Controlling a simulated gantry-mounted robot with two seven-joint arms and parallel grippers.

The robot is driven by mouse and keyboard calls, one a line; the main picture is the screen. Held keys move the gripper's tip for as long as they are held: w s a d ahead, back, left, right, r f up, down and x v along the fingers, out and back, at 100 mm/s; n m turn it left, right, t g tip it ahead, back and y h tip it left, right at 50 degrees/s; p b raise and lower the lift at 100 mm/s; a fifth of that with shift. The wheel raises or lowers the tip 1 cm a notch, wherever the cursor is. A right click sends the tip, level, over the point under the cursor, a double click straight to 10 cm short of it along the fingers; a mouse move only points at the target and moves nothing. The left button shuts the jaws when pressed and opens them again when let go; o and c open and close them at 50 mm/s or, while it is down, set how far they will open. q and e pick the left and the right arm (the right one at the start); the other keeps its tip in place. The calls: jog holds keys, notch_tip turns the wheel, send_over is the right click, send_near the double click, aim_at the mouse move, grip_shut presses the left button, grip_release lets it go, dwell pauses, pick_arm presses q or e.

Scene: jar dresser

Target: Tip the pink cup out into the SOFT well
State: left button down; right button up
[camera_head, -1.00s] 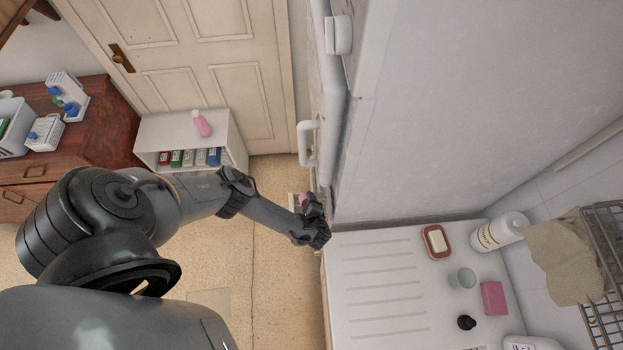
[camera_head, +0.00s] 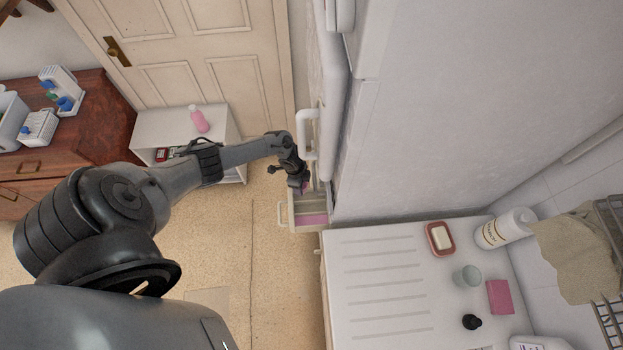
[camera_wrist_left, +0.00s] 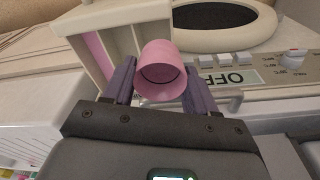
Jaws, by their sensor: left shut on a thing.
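My left gripper (camera_head: 300,184) is at the open drawer (camera_head: 309,207) beside the tall white wall in the head view. In the left wrist view its two purple fingers are shut on the pink cup (camera_wrist_left: 162,70). The cup's round end faces the wrist camera, with a dark curved line inside the rim. The pale drawer (camera_wrist_left: 126,40) is just beyond the cup and has dividers. A pink strip (camera_wrist_left: 97,52) shows in its left compartment, and pink also shows in the drawer in the head view. No SOFT label is readable, and the cup's contents cannot be made out. My right gripper is not in view.
A panel marked OFF (camera_wrist_left: 240,77), with buttons and a knob (camera_wrist_left: 293,57), lies right of the cup. A white ribbed top (camera_head: 375,285) holds a soap dish (camera_head: 440,239), a glass (camera_head: 467,276) and a pink block (camera_head: 499,297). Open floor lies left of the drawer.

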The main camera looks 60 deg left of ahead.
pick_arm(q)
jog(key=shift+r+p, duration=2)
jog(key=shift+r, duration=0.15)
jog(key=shift+f, duration=0.1)
